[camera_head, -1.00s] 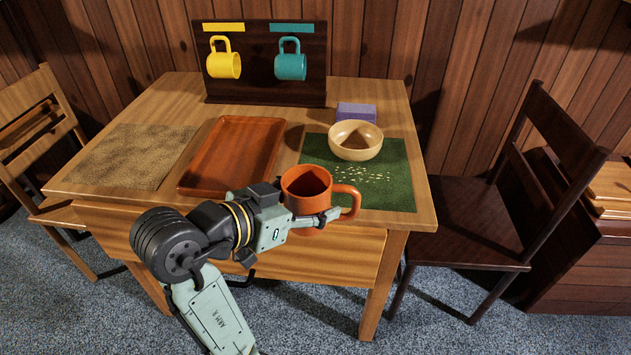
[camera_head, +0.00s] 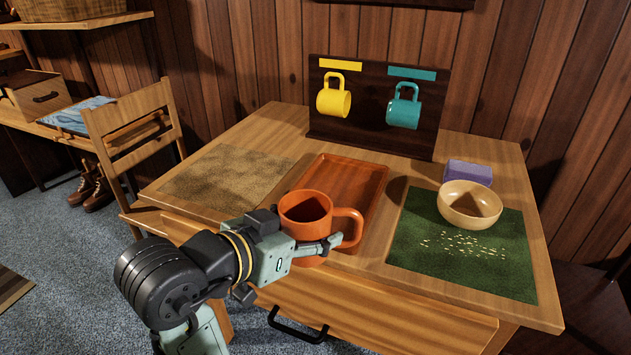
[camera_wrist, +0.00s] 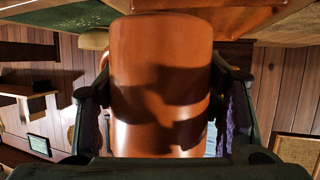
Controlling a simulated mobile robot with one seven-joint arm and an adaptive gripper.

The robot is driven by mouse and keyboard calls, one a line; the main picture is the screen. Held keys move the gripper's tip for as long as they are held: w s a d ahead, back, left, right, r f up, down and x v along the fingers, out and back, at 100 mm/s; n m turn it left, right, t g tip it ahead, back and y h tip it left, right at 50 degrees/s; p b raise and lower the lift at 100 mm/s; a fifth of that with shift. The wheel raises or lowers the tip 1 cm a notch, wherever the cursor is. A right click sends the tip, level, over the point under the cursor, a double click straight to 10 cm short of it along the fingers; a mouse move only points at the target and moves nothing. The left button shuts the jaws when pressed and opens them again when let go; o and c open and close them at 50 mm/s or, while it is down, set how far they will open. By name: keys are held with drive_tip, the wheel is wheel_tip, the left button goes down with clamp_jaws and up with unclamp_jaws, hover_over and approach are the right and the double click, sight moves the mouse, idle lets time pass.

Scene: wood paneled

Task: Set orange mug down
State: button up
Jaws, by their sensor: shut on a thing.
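The orange mug (camera_head: 304,210) is upright, its handle pointing right, in front of the tray in the head view. My gripper (camera_head: 312,250) is shut on the mug's body. In the wrist view the mug (camera_wrist: 160,80) fills the middle between the two fingers. In the head view the mug overlaps the near edge of the red-brown tray (camera_head: 350,185). Its base is partly hidden by my gripper, and I cannot tell its exact height against the table (camera_head: 275,140).
A tan mat (camera_head: 225,177) lies left of the tray. A green mat (camera_head: 465,255) with scattered crumbs, a wooden bowl (camera_head: 470,204) and a purple block (camera_head: 468,172) are at right. A dark rack (camera_head: 368,110) holds a yellow mug (camera_head: 334,102) and a teal mug (camera_head: 404,112).

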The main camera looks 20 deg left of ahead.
drive_tip(key=p, duration=0.3)
drive_tip(key=shift+w+r, duration=0.35)
drive_tip(key=shift+w, duration=0.05)
drive_tip(key=w+a, duration=0.1)
drive_tip(key=w, duration=0.3)
drive_tip(key=w+a+f, duration=0.1)
drive_tip(key=w+a, duration=0.1)
drive_tip(key=w, duration=0.2)
drive_tip(key=w+a+f+p, duration=0.1)
drive_tip(key=w, duration=0.3)
drive_tip(key=shift+w+a, duration=0.15)
drive_tip(key=shift+w, duration=0.15)
drive_tip(key=shift+f, duration=1.8)
drive_tip(key=shift+f, duration=0.2)
drive_tip(key=o, duration=1.4)
